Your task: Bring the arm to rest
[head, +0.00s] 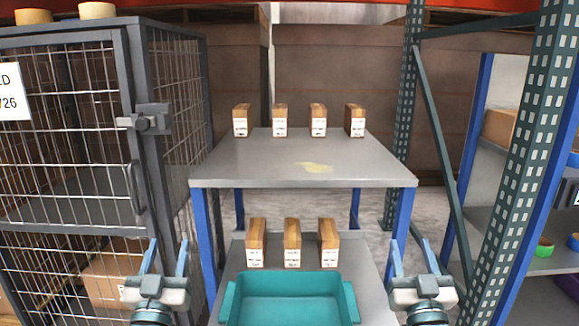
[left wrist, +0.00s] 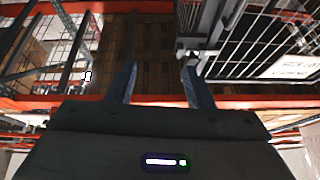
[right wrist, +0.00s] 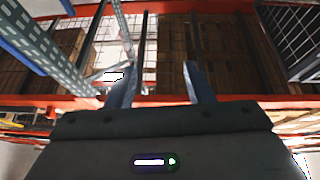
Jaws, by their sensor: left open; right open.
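My left gripper (head: 166,258) is open and empty, raised at the lower left in front of the table's left side. Its two blue fingers stand apart in the left wrist view (left wrist: 158,82). My right gripper (head: 409,258) is open and empty at the lower right, in front of the table's right side. Its fingers are also apart in the right wrist view (right wrist: 158,84). Neither gripper touches anything that I can see.
A two-level table (head: 250,160) stands ahead, with several labelled wooden blocks (head: 318,120) on top and 3 (head: 292,243) on the lower shelf. A teal bin (head: 288,285) sits in front. A wire cage (head: 70,150) is left, a green rack post (head: 520,160) right.

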